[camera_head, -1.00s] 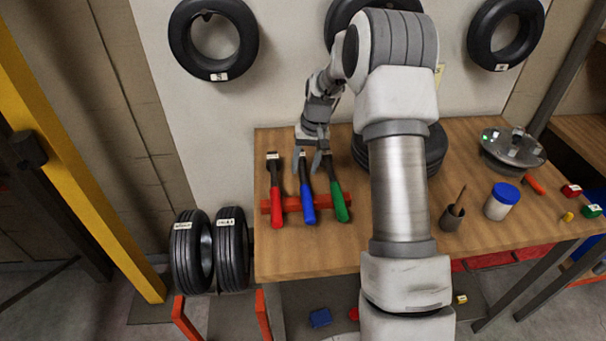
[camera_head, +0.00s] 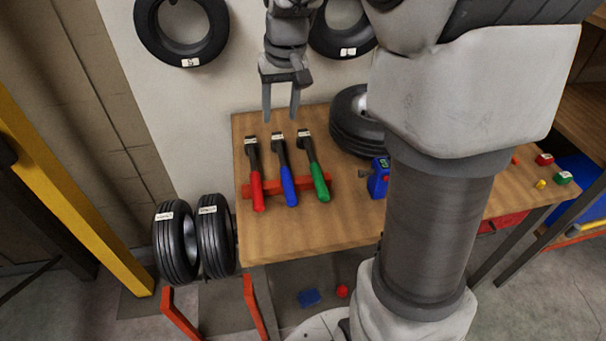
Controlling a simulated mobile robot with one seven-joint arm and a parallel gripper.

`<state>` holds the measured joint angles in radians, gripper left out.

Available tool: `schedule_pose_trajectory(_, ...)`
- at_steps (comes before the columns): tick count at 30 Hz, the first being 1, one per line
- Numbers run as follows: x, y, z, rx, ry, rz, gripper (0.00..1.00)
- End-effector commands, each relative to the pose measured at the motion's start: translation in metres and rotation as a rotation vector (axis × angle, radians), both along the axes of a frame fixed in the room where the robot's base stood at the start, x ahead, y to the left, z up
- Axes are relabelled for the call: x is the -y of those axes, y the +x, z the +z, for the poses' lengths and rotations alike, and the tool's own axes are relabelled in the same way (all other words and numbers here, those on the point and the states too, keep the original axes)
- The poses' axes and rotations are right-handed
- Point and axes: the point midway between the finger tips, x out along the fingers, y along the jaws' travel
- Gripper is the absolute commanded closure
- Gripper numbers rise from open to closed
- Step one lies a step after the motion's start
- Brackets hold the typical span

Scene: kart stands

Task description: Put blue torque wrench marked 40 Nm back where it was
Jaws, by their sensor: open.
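The blue torque wrench (camera_head: 289,188) lies in the red rack (camera_head: 270,187) on the workbench, between a red wrench (camera_head: 257,190) and a green wrench (camera_head: 319,181). Its blue handle points toward the front edge and its dark head toward the wall. The tags on the heads are too small to read. My gripper (camera_head: 281,118) is open and empty, fingers pointing down, above the far ends of the wrenches. It appears apart from them.
Two tires (camera_head: 215,240) stand left of the bench (camera_head: 300,235). Tires hang on the wall behind. My arm hides much of the right side. The bench front is clear.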

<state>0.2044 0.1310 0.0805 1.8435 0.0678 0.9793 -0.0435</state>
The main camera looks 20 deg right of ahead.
Motion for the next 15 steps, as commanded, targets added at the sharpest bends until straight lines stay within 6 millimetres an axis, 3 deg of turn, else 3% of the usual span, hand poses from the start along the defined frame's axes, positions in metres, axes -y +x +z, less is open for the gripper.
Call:
schedule_pose_trajectory(1,-0.006,-0.017,0.012,0.024,-0.013,0.009,0.48)
schedule_pose_trajectory(6,-0.021,-0.07,0.037,0.09,-0.044,0.032,0.48)
schedule_pose_trajectory(15,-0.039,-0.162,0.048,0.213,-0.078,0.074,0.48)
